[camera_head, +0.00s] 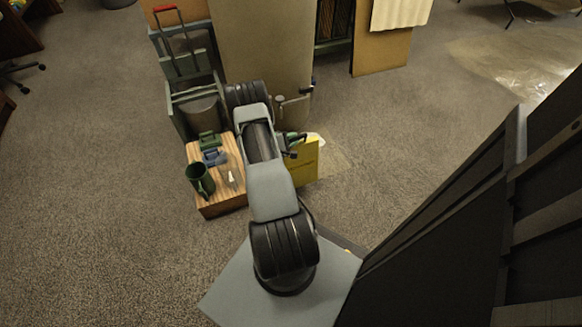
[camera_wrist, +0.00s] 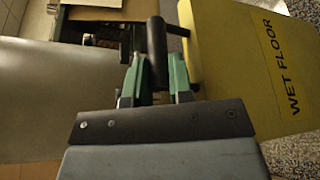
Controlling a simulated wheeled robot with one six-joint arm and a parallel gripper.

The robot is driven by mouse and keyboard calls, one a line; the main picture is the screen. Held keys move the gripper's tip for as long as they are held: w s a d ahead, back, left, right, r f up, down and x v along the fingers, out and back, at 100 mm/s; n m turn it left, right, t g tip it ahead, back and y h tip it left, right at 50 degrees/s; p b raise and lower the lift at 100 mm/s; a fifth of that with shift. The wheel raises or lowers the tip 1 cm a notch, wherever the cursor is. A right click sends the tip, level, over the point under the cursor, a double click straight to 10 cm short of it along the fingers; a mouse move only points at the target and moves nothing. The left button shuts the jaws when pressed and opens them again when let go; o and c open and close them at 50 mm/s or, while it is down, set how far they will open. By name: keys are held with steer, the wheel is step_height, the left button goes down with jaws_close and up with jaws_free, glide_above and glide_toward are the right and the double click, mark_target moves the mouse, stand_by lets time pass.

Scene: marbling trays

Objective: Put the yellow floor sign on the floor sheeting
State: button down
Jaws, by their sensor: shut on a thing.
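The yellow floor sign (camera_head: 306,166) is upright beside my arm in the head view, partly hidden by it. In the wrist view the sign (camera_wrist: 235,65) fills the right side, with "WET FLOOR" lettering along its edge. My gripper (camera_head: 293,143) is at the sign's upper left; in the wrist view its green fingers (camera_wrist: 156,80) are shut around a dark cylindrical grip beside the sign's yellow edge. Whether the sign's foot touches the floor is unclear. The floor sheeting (camera_head: 515,62) is a shiny, translucent sheet on the carpet at the upper right.
A hand truck (camera_head: 171,42) and a large grey panel (camera_head: 265,45) stand behind. A pale patch lies beside the sign. Open carpet (camera_head: 410,125) lies toward the sheeting.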

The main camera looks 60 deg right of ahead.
step_height(320, 180, down, 8)
steer(key=b, duration=0.2)
steer(key=shift+r+b, duration=0.2)
steer(key=shift+b, duration=0.15)
steer(key=shift+f, duration=0.15)
steer(key=c, duration=1)
jaws_free()
